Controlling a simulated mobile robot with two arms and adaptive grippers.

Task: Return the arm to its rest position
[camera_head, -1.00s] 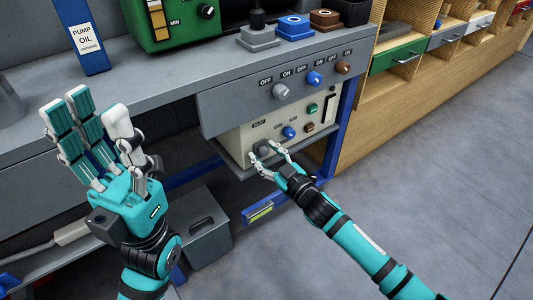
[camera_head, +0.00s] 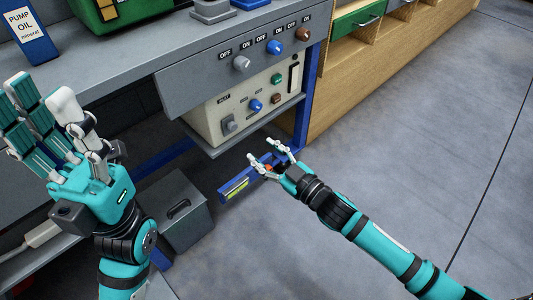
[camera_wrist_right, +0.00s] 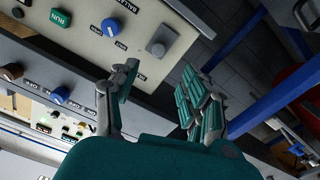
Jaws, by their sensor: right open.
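My right gripper (camera_head: 262,152) is open and empty in the head view, with its arm coming in from the lower right. It hangs in front of and to the right of the cream control box (camera_head: 205,119), apart from the grey inlet knob (camera_head: 229,124). In the right wrist view its fingers (camera_wrist_right: 160,72) are spread with nothing between them, and the grey knob (camera_wrist_right: 161,41) shows beyond. My left gripper (camera_head: 45,120) is at the left of the head view, fingers raised and spread, empty, beside the bench edge.
A grey bench (camera_head: 130,62) with a switch panel (camera_head: 200,84) spans the upper left. A blue pump oil container (camera_head: 32,36) stands on it. A blue leg frame (camera_head: 305,125) and a grey box (camera_head: 183,215) are below. Wooden shelving (camera_head: 345,75) is behind. The floor at right is clear.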

